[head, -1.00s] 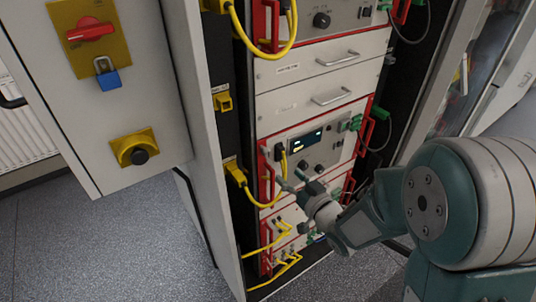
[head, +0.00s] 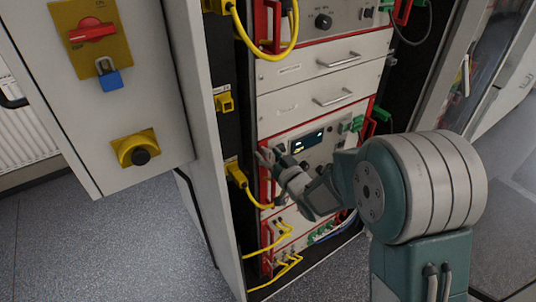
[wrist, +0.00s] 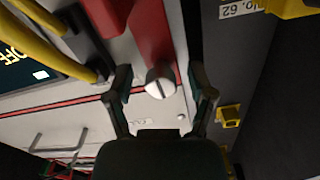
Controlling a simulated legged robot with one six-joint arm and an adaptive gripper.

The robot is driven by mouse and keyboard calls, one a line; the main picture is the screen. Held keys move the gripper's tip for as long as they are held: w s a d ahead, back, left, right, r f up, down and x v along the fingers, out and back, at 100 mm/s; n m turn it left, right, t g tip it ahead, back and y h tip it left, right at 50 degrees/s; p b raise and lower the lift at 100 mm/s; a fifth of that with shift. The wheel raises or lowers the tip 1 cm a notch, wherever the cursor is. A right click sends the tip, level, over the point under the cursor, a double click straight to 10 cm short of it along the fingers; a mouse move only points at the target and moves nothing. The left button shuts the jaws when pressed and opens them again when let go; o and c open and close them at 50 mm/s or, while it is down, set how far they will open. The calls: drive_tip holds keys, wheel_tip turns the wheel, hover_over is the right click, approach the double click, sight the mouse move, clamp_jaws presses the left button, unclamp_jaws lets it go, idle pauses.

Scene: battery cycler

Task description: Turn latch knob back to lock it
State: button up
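The latch knob (wrist: 160,84) is a small, round, silver-white knob with a dark slot running roughly up and down in the wrist view. It sits just below the end of a red bracket (wrist: 148,35). My gripper (wrist: 160,76) is open, with one dark finger to each side of the knob and a visible gap on both sides. In the head view my gripper (head: 268,163) is at the left edge of the rack unit with the lit display (head: 307,143). There the gripper hides the knob.
Yellow cables (wrist: 38,40) run close to the left finger in the wrist view. A yellow socket (wrist: 230,115) is on the dark strip at right. Drawer handles (head: 333,97) stick out above the display unit. An open grey cabinet door (head: 150,170) stands left of the rack.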

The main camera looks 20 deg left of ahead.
clamp_jaws()
drive_tip(key=shift+m, duration=0.4)
drive_tip(key=shift+o, duration=0.6)
unclamp_jaws()
drive_tip(key=shift+d, duration=0.1)
drive_tip(key=v, duration=1.1)
drive_tip(key=shift+s+d, duration=0.3)
drive_tip(key=shift+f, duration=0.1)
